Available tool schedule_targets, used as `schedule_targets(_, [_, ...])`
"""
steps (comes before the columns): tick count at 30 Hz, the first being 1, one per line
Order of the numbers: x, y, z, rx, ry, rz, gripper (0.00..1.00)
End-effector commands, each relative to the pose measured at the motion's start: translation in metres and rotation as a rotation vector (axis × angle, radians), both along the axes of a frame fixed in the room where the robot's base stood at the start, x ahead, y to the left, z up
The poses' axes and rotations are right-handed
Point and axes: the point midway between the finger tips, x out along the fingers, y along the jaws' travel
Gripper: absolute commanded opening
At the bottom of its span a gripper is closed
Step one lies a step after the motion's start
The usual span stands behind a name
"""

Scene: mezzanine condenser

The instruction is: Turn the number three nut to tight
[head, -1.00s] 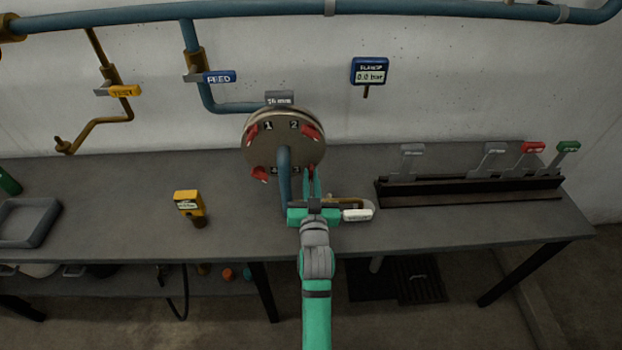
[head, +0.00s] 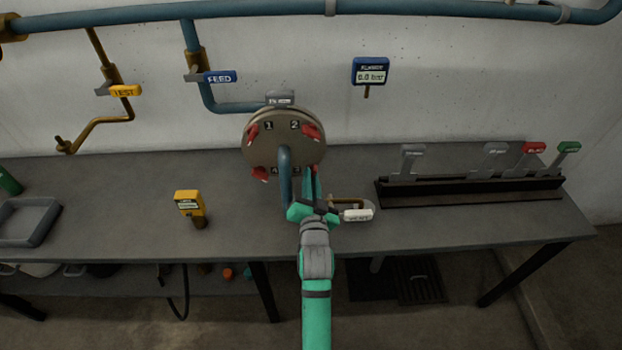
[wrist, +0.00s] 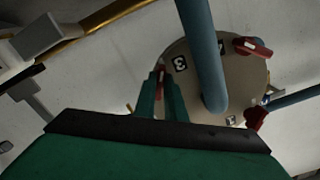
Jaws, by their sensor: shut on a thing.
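The round tan flange cover (head: 262,150) stands upright on the bench, with red nuts around its rim beside number plates. The number three nut (wrist: 161,73) is at the lower right of the cover in the head view, mostly hidden by my fingers. The number three plate (wrist: 180,63) is beside it in the wrist view. My gripper (head: 314,172) is shut on this nut, its two green fingers on either side of it. The nut's exact angle cannot be told.
A blue pipe (head: 285,175) curves from the cover's centre, close left of my fingers. A brass pipe with a white-tagged handle (head: 357,215) lies just right of my gripper. A lever rack (head: 470,192) stands further right. A yellow tagged device (head: 188,204) stands left, with clear bench between.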

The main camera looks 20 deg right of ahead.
Motion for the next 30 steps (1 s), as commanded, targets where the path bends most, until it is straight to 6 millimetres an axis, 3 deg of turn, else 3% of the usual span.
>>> schedule_targets(7, [0.0,0.001,-0.002,0.003,0.003,0.002,0.0])
schedule_targets(10, [0.0,0.001,-0.002,0.003,0.003,0.002,0.29])
schedule_targets(22, [-0.005,0.001,-0.001,0.001,0.002,-0.001,0.29])
schedule_targets(30, [-0.042,0.014,-0.002,0.001,0.003,0.002,0.29])
